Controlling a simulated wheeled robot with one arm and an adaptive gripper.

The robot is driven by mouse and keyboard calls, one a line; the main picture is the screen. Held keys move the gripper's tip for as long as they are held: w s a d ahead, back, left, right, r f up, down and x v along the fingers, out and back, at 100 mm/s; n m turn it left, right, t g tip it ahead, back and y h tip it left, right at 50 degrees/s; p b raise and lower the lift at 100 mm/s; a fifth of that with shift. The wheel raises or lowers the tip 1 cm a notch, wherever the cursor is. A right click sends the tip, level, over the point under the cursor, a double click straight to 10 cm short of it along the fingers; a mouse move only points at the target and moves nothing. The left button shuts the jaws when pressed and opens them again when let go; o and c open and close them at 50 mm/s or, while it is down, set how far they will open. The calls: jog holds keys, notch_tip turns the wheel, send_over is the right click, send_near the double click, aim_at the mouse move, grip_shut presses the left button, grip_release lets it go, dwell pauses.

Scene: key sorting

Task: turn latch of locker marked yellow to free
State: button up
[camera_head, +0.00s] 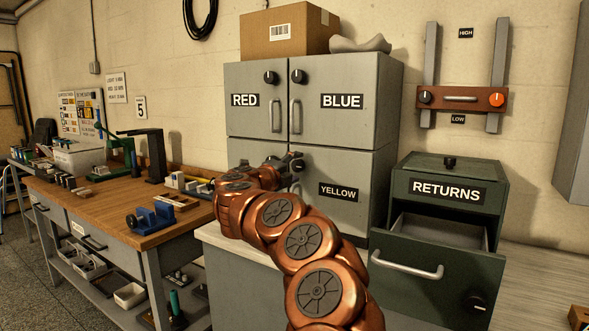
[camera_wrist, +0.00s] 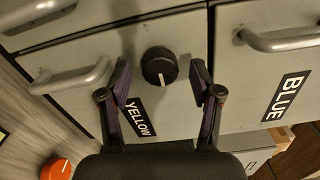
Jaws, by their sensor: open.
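The locker marked yellow is the lower right door (camera_head: 355,165) of a grey cabinet, with a black YELLOW label (camera_head: 338,192). Its latch is a round black knob (camera_wrist: 159,66) with a white pointer line, which in the wrist view points down towards the gripper's palm. My gripper (camera_head: 296,160) is at this door, its fingers partly hidden by my arm in the head view. In the wrist view my gripper (camera_wrist: 160,78) is open, with one finger on each side of the knob and a visible gap to it. The door's bar handle (camera_wrist: 72,80) lies to the left.
The BLUE door's handle (camera_wrist: 285,40) is to the right in the wrist view. The RED and BLUE doors have black knobs (camera_head: 270,77) (camera_head: 298,76). A green RETURNS cabinet (camera_head: 447,160) with a pulled-out drawer (camera_head: 440,265) stands right. A workbench (camera_head: 115,210) stands left.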

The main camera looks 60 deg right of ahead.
jog(key=a, duration=1.1)
jog(key=shift+s+a, duration=0.25)
jog(key=shift+a, duration=0.05)
